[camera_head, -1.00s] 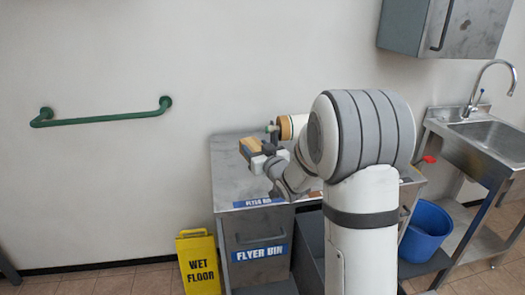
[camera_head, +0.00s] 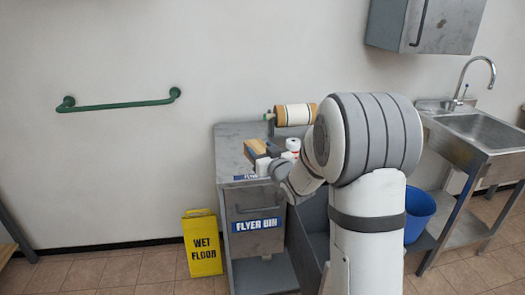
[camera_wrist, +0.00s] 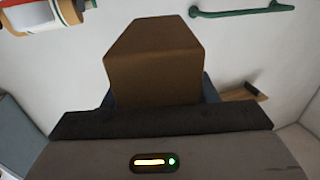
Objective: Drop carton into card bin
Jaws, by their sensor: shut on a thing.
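A brown carton (camera_wrist: 152,62) fills the middle of the wrist view, held between the jaws. In the head view the carton (camera_head: 256,146) shows small and tan at the tip of my gripper (camera_head: 262,160), above the metal cabinet top. My gripper is shut on it. A metal cabinet (camera_head: 230,160) carries a blue label reading FLYER BIN on its front. No bin labelled for card can be read in these frames. My arm hides much of the area right of the cabinet.
A paper roll on a holder (camera_head: 295,114) stands at the back of the cabinet. A yellow wet floor sign (camera_head: 203,243) stands left of it. A green rail (camera_head: 118,106) is on the wall. Floor at left is clear.

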